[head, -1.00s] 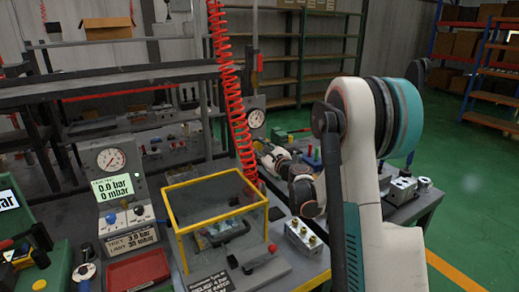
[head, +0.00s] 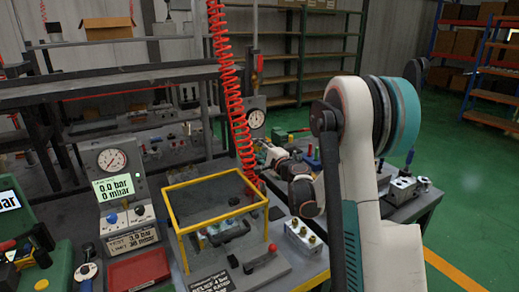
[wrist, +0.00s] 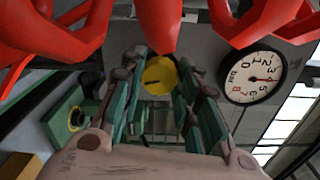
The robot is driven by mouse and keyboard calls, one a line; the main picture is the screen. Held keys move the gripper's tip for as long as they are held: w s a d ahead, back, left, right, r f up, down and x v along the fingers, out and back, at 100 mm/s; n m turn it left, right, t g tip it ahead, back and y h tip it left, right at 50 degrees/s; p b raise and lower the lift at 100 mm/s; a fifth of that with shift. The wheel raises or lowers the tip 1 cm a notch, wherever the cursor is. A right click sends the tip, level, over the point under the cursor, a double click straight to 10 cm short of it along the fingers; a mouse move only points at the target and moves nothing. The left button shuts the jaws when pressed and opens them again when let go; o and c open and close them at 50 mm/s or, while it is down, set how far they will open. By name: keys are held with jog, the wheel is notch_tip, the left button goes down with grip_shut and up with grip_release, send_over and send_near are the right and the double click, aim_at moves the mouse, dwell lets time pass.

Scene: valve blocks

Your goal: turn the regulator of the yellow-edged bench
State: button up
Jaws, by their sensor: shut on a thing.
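The regulator's round yellow knob (wrist: 158,76) shows in the middle of the wrist view, with a short dark mark on its face. My gripper (wrist: 160,85) has its teal fingers on either side of the knob and is shut on it. A round white pressure gauge (wrist: 254,77) sits to the right of the knob; its needle is red. The gauge also shows in the head view (head: 256,119), behind the red hose. In the head view my wrist hides the knob, and the fingers cannot be made out clearly.
A coiled red hose (head: 236,100) hangs beside my wrist and crosses the top of the wrist view close to the lens. A yellow-framed clear box (head: 215,180), a test unit with gauge (head: 112,160) and a red tray (head: 138,270) stand on the bench. Green floor lies right.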

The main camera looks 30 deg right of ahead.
jog(key=n, duration=0.5)
jog(key=shift+a+f, duration=0.1)
jog(key=shift+n, duration=0.3)
dwell(0.4)
jog(key=o, duration=1.1)
jog(key=shift+c, duration=0.2)
jog(key=s, duration=1.2)
jog(key=shift+d, duration=0.25)
